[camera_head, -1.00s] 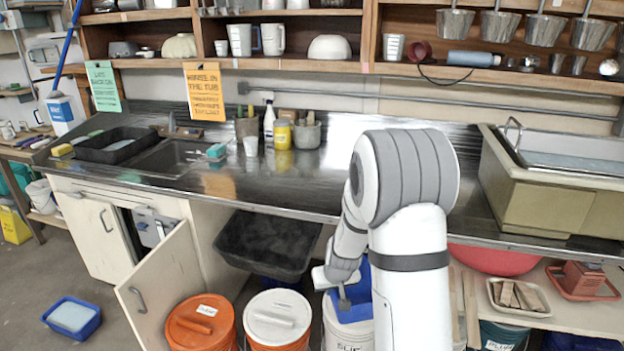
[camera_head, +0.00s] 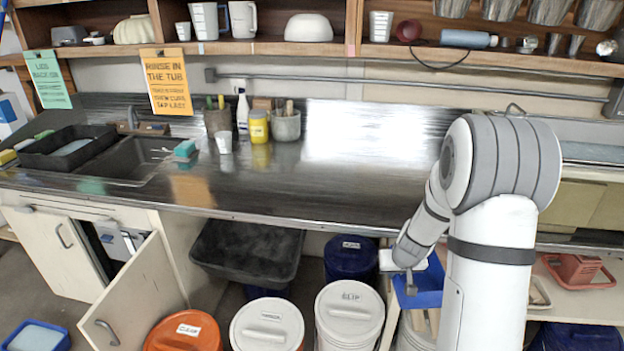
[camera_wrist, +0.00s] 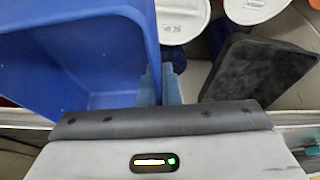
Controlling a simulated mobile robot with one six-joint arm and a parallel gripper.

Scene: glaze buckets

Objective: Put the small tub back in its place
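The small blue tub (camera_head: 427,284) hangs at my gripper (camera_head: 411,288), below the counter's front edge and above a white bucket at the right. In the wrist view the tub (camera_wrist: 75,50) fills the left side, with its open inside facing the camera. The two fingers of my gripper (camera_wrist: 160,84) are close together at the tub's right wall and appear shut on it. The exact contact is partly hidden. Another blue tub (camera_head: 38,338) with a pale inside sits on the floor at the lower left.
White lidded buckets (camera_head: 349,312) and an orange one (camera_head: 185,330) stand under the counter (camera_head: 300,190). An open cabinet door (camera_head: 140,295) juts out at left. A dark blue lidded bucket (camera_head: 350,257) stands further back.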

